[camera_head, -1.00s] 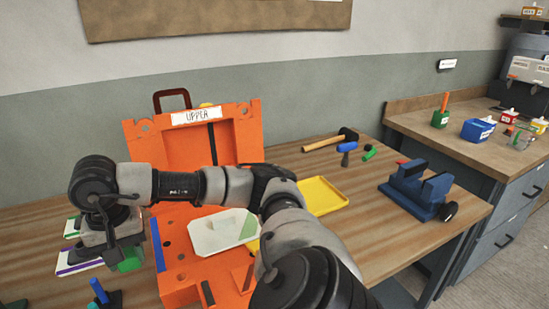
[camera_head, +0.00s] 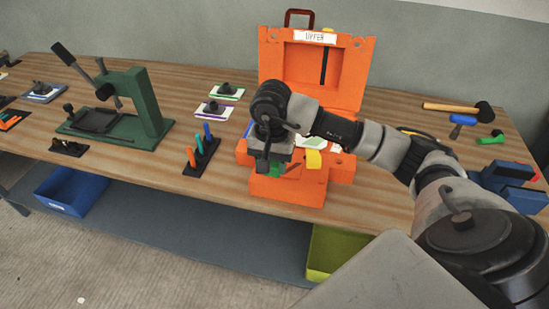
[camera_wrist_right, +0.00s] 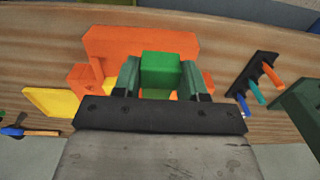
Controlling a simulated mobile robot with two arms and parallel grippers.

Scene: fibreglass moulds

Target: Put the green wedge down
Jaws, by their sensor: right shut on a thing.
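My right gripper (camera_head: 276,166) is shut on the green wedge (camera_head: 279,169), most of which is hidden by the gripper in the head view. In the right wrist view the wedge (camera_wrist_right: 161,72) is a green block between the two fingers of the right gripper (camera_wrist_right: 158,80). In the head view the gripper is at the front left of the orange mould (camera_head: 340,172), over or in front of its near side. I cannot tell whether the wedge touches anything. My left gripper is not in view.
The mould's upright half (camera_head: 350,85) stands behind. A rack (camera_head: 201,158) with upright coloured tools and a green press (camera_head: 140,97) stand to the left. A hammer (camera_head: 455,107) and a blue vise (camera_head: 507,180) are at the right. Bare tabletop (camera_head: 135,175) lies at the front left.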

